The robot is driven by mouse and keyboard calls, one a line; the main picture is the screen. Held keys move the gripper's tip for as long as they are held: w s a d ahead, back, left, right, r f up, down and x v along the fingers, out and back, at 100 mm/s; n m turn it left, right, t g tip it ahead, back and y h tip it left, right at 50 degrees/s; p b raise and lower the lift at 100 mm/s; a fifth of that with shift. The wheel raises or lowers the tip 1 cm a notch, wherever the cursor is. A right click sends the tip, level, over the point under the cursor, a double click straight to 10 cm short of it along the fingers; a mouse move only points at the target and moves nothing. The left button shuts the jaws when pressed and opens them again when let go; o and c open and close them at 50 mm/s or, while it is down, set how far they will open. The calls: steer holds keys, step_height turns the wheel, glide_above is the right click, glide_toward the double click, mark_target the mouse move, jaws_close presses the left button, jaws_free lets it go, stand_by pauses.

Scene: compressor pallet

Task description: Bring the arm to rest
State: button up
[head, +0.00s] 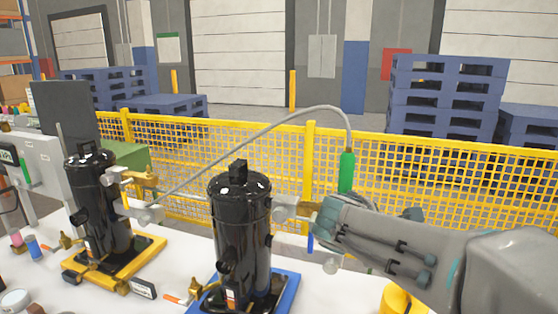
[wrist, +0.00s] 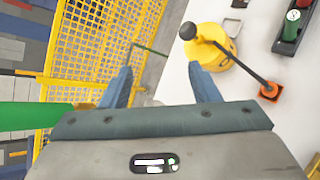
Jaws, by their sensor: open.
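My gripper (wrist: 162,85) is open in the wrist view. Its two blue fingers stand apart with nothing between them. In the head view my arm reaches in from the right, past the nearer black compressor (head: 242,235). The fingers are mostly hidden there. A green cylinder (head: 347,172) stands upright just behind my wrist, with a grey hose (head: 270,122) arching left from its top to a fitting by the farther black compressor (head: 95,205). A green cylinder also shows beside my gripper in the wrist view (wrist: 30,115); I cannot tell whether it touches.
A white work surface (head: 165,283) carries both compressors. A round yellow object (wrist: 212,45) with a black knob lies beyond my right finger, with a black rod leading to an orange block (wrist: 270,91). A yellow mesh fence (head: 420,185) runs behind. Blue pallets (head: 450,95) are stacked beyond it.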

steer(key=s+a+f+m+g+y, duration=0.2)
steer(key=s+a+f+m+y, duration=0.1)
steer(key=s+f+m, duration=0.3)
steer(key=s+a+f+m+g+y, duration=0.2)
steer(key=s+f+m+y, duration=0.3)
steer(key=s+m, duration=0.6)
steer(key=shift+s+a+f+m+g, duration=0.3)
steer(key=shift+s+a+f+g, duration=0.1)
steer(key=shift+s+a+f, duration=0.1)
steer(key=c, duration=0.4)
steer(key=shift+a, duration=0.1)
